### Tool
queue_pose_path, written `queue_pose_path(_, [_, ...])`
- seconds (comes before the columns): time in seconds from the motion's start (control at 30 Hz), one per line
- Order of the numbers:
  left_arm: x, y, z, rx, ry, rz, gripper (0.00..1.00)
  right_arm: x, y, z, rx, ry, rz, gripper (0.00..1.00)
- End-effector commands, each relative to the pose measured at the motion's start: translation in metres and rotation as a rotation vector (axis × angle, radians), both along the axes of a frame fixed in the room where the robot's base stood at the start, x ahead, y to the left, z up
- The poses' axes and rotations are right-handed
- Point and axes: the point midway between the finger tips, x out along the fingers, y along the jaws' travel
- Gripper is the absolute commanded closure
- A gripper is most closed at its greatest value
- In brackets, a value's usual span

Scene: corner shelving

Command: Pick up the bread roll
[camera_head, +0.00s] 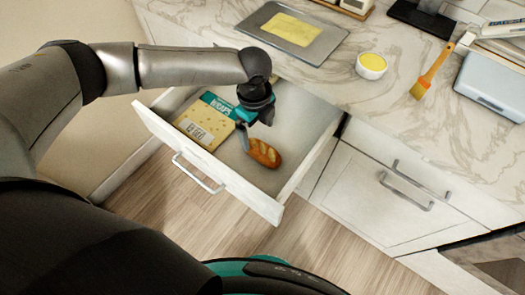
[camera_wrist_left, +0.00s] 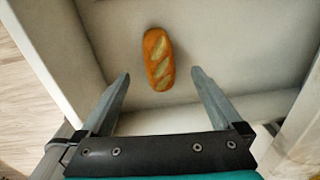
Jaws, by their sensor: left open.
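The bread roll (camera_head: 264,153) is a small brown loaf with pale scores. It lies on the floor of an open white drawer (camera_head: 236,187), near the drawer's front right part. It also shows in the left wrist view (camera_wrist_left: 158,59), upper middle. My left gripper (camera_head: 245,144) reaches down into the drawer, just left of the roll in the head view. In the left wrist view its two fingers (camera_wrist_left: 158,80) are spread wide and empty, with the roll ahead, between the lines of the fingers and touching neither. My right gripper is not in view.
A wraps package (camera_head: 204,122) lies in the drawer left of the roll. The drawer walls stand close around. The marble counter behind holds a tray with a yellow slab (camera_head: 291,29), a small bowl (camera_head: 371,65) and a brush (camera_head: 433,71).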

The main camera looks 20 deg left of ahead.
Motion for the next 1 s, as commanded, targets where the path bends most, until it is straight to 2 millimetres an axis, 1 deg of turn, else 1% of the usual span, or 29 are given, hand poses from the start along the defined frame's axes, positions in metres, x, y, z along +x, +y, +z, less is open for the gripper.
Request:
queue_pose_path(0.03, [0.000,0.000,-0.010,-0.001,0.001,0.001,0.01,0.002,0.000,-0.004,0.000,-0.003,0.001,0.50])
queue_pose_path(0.1, [0.000,-0.001,-0.018,0.000,0.001,0.001,0.01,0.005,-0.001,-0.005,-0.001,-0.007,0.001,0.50])
queue_pose_path(0.27, [0.001,-0.001,-0.027,0.000,-0.001,0.001,0.01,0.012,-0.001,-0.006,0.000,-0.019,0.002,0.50])
queue_pose_path(0.33, [0.000,-0.001,-0.033,0.000,0.000,0.001,0.01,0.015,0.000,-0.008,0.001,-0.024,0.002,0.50])
queue_pose_path(0.5, [-0.003,-0.003,-0.061,0.001,0.001,0.000,0.01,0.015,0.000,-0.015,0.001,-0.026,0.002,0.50])
queue_pose_path(0.6, [-0.002,-0.002,-0.072,0.000,0.001,0.002,0.01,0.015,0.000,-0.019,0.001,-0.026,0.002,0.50])
queue_pose_path(0.7, [-0.002,-0.003,-0.077,-0.001,0.000,0.000,0.01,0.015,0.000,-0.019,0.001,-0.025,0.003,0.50])
queue_pose_path(0.9, [-0.001,-0.003,-0.077,-0.001,-0.001,0.001,0.01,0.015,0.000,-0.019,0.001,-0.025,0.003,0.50])
queue_pose_path(0.93, [-0.001,-0.003,-0.077,-0.001,-0.001,0.000,0.02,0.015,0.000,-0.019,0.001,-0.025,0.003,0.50])
queue_pose_path(1.0, [-0.001,-0.003,-0.077,-0.001,-0.001,0.001,0.10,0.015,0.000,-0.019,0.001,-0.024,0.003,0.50])
